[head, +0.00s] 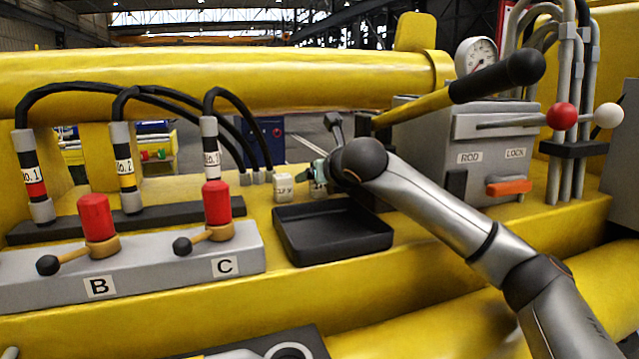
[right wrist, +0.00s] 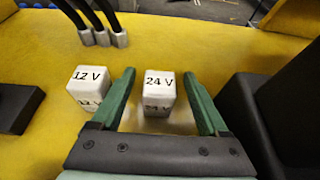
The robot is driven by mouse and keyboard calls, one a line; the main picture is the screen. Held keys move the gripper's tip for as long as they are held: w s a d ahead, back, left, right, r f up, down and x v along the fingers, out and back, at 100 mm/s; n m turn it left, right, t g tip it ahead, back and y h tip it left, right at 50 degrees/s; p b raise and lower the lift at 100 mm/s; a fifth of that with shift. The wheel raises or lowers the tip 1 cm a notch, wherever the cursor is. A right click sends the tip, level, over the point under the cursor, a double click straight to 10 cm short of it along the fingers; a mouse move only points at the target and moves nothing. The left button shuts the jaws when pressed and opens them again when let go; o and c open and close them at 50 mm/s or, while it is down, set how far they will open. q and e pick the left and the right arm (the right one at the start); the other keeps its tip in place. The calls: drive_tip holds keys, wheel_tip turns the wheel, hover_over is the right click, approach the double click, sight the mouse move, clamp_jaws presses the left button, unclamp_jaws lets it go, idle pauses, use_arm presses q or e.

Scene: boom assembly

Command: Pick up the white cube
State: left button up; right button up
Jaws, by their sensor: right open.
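Two white cubes stand on the yellow surface behind the black tray. In the right wrist view one is labelled 24 V (right wrist: 159,92) and the other 12 V (right wrist: 88,88). My right gripper (right wrist: 159,74) is open, its green fingers on either side of the 24 V cube with gaps at both sides. The 12 V cube is just outside the left finger. In the head view the 12 V cube (head: 283,189) is clear, while the 24 V cube (head: 317,189) is partly hidden by my right gripper (head: 319,172). My left gripper is not in view.
The empty black tray (head: 333,258) lies in front of the cubes. The valve block with red caps (head: 97,215) is at the left. Black hoses (right wrist: 98,16) end behind the cubes. A grey box with levers (head: 480,155) stands at the right.

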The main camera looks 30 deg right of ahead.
drive_tip(key=shift+a, duration=0.1)
drive_tip(key=shift+c, duration=0.4)
clamp_jaws()
